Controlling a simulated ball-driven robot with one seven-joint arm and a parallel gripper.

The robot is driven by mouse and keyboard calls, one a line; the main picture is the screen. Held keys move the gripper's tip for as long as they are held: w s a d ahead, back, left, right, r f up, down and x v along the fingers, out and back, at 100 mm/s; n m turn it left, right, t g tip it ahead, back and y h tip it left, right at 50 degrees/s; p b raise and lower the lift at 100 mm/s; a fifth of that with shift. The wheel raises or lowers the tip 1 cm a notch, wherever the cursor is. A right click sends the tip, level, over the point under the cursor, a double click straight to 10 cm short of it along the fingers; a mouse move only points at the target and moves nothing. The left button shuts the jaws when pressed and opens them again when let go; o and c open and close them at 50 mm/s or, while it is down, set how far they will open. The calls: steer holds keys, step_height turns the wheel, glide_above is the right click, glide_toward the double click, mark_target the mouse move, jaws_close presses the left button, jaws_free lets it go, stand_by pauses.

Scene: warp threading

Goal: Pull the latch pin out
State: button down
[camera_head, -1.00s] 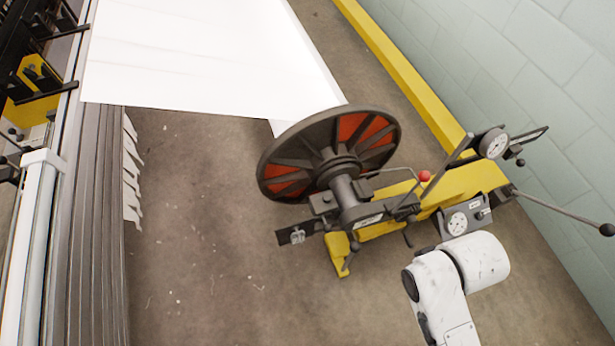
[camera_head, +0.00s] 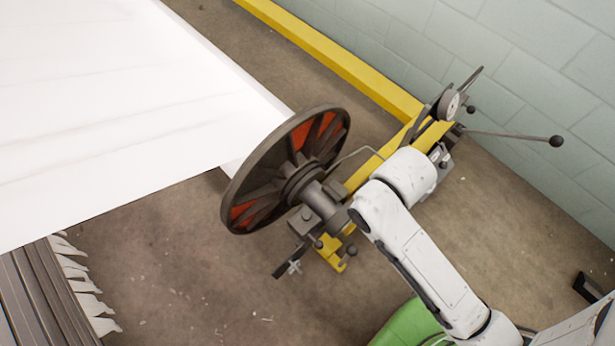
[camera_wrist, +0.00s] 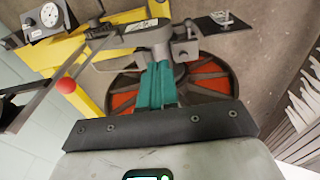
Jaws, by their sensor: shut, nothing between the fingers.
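My gripper (camera_wrist: 155,84) shows in the wrist view as two teal fingers closed together, with nothing between them. The fingertips are over the grey bearing housing (camera_wrist: 150,38) at the hub of the large wheel; I cannot tell whether they touch it. In the head view my gripper is hidden behind my white arm. A small metal pin with a crosspiece (camera_wrist: 224,17) stands on a dark bracket right of the fingers, apart from them; it also shows in the head view (camera_head: 295,266). I cannot tell for certain that this is the latch pin.
The dark wheel (camera_head: 240,185) with red panels stands at the end of the white warp sheet (camera_head: 110,100). A yellow beam (camera_head: 340,65) runs along the block wall. A red ball knob (camera_wrist: 66,86) and a dial gauge (camera_wrist: 50,14) are left of my fingers.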

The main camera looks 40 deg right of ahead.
steer(key=w+a+f+n+g+b, duration=0.1)
steer(key=w+a+f+b, duration=0.1)
steer(key=w+f, duration=0.3)
steer(key=w+a+f+g+b, duration=0.1)
steer(key=w+a+f+b, duration=0.15)
steer(key=f, duration=0.55)
steer(key=n+g+b, duration=0.2)
steer(key=b, duration=0.1)
glide_toward(315, 241)
steer(key=w+v, duration=0.1)
steer(key=v, duration=0.3)
steer(key=shift+a+f, duration=0.25)
steer(key=shift+a, duration=0.3)
steer(key=shift+f, duration=0.1)
steer(key=b+x, duration=0.2)
steer(key=x, duration=0.7)
steer(key=shift+s+d+f, duration=0.25)
steer(key=shift+f, duration=0.1)
